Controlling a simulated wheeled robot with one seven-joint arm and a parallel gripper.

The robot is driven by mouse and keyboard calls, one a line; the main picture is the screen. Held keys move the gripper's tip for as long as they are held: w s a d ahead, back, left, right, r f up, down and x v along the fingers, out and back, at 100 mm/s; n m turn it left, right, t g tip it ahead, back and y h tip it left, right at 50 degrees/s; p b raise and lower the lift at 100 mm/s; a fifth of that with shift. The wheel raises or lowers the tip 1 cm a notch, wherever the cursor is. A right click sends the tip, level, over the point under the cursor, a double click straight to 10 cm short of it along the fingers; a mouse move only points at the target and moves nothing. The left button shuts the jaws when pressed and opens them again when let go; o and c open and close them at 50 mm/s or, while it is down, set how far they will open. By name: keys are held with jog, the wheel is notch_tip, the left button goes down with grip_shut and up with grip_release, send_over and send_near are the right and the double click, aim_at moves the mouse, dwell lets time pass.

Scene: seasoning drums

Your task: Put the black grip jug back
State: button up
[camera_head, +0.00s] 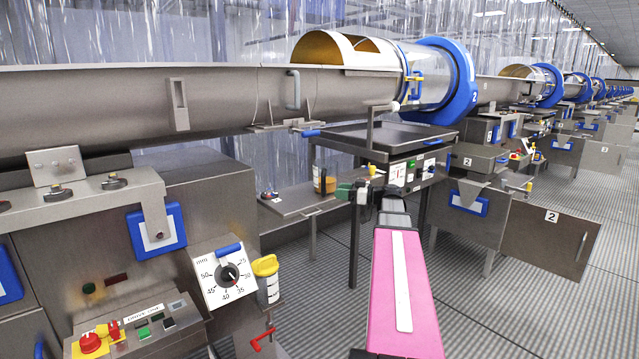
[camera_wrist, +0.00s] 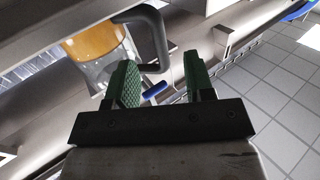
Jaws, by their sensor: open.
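The jug (camera_head: 320,180) is clear with amber-brown contents and stands on a low steel shelf under the drum line. In the wrist view the jug (camera_wrist: 93,45) is at the upper left, with its black grip (camera_wrist: 158,40) toward my fingers. My gripper (camera_head: 357,192) is just right of the jug in the head view. In the wrist view my gripper (camera_wrist: 161,78) has its green fingers apart, with nothing held between them. The jug's lower part is partly hidden in the wrist view.
The steel shelf (camera_head: 290,206) carries the jug. A yellow-lidded container (camera_head: 267,280) is on the left cabinet's side. The grated floor (camera_head: 500,300) at the right is clear.

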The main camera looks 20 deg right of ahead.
jog(key=x, duration=0.9)
jog(key=shift+w+f, duration=0.15)
grip_shut()
